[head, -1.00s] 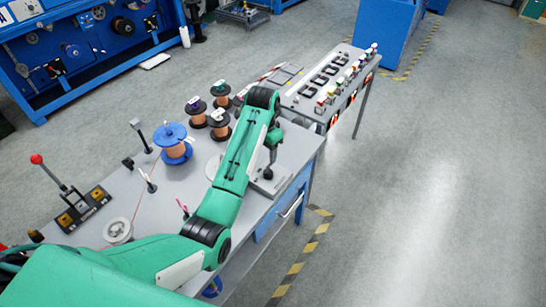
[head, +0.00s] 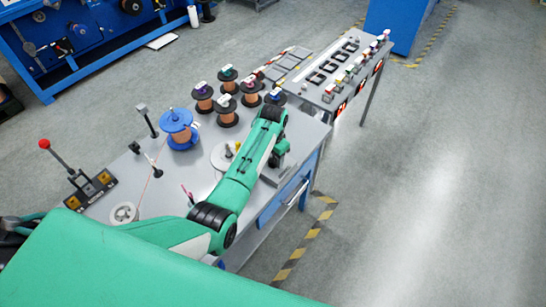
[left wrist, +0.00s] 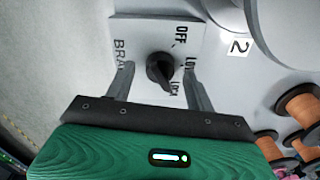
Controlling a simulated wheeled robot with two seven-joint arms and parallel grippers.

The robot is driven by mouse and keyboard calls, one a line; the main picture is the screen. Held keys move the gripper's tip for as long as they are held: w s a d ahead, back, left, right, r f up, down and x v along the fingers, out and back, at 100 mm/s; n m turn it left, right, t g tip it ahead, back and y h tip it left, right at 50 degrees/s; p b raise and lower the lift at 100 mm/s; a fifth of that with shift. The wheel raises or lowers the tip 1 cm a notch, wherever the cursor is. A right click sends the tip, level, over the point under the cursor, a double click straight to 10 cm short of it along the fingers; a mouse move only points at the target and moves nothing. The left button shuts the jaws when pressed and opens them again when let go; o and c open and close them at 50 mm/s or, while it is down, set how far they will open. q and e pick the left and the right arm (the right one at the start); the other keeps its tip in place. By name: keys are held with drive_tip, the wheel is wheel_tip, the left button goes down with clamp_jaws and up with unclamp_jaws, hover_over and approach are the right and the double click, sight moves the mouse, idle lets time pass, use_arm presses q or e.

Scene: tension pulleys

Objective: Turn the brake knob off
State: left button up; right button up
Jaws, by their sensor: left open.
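The brake knob (left wrist: 160,68) is a black rotary knob on a light grey plate (left wrist: 125,28) in the left wrist view. The plate carries the letters BRA, OFF and others partly hidden. The knob's narrower end points down and slightly right in that picture, away from OFF. My left gripper (left wrist: 158,72) is open, with one finger on each side of the knob; I cannot tell whether they touch it. In the head view my left gripper (head: 277,160) points down over the right side of the table, and the knob is hidden there. My right gripper is not in view.
The grey table (head: 165,190) holds a blue spool (head: 178,128), several copper spools (head: 227,110) beyond the arm, and a red-knobbed lever (head: 55,155) at the left. A button console (head: 335,75) stands behind. Open floor lies to the right.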

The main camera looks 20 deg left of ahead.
use_arm(q)
drive_tip(key=shift+f, duration=0.55)
drive_tip(key=c, duration=1)
drive_tip(key=shift+o, duration=0.2)
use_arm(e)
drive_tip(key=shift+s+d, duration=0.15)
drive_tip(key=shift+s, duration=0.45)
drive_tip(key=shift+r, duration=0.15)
